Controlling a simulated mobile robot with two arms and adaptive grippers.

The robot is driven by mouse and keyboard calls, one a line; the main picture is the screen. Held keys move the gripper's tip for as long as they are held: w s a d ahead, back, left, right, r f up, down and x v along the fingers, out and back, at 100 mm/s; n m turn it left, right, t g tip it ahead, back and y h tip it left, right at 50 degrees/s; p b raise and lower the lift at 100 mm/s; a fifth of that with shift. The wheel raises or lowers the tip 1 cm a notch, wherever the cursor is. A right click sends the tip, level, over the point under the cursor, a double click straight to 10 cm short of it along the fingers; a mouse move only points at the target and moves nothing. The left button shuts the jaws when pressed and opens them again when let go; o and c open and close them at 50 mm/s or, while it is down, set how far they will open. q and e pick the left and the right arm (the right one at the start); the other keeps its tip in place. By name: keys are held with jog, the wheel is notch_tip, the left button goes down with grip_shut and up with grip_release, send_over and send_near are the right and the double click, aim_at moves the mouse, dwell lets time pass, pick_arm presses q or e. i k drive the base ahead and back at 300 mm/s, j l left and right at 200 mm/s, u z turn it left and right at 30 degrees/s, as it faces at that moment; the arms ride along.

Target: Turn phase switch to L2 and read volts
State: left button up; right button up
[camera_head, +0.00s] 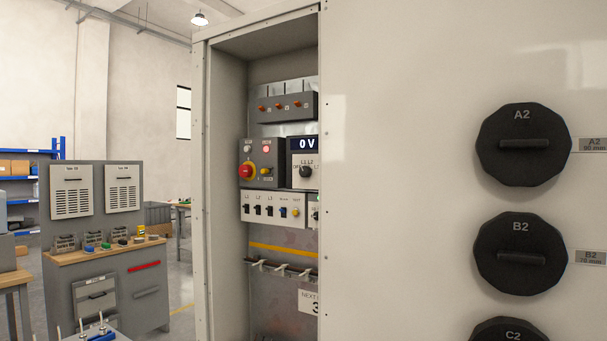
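The phase switch (306,172) is a dark rotary knob on a white panel inside the open cabinet. Labels around it include L1 and L2; its pointer direction is too small to tell. Above it the voltmeter display (307,144) reads 0 V. The right part of the switch panel is cut off by the large pale panel in front. Neither of my grippers is in view.
Breakers (264,210) sit below. The large pale panel (400,200) with black knobs (522,144) covers the right. A workbench (110,250) stands at left.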

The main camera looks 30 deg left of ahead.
aim_at(305, 172)
jog(key=j, duration=0.95)
jog(key=j+z, duration=0.15)
jog(key=j, duration=0.8)
jog(key=k, duration=0.05)
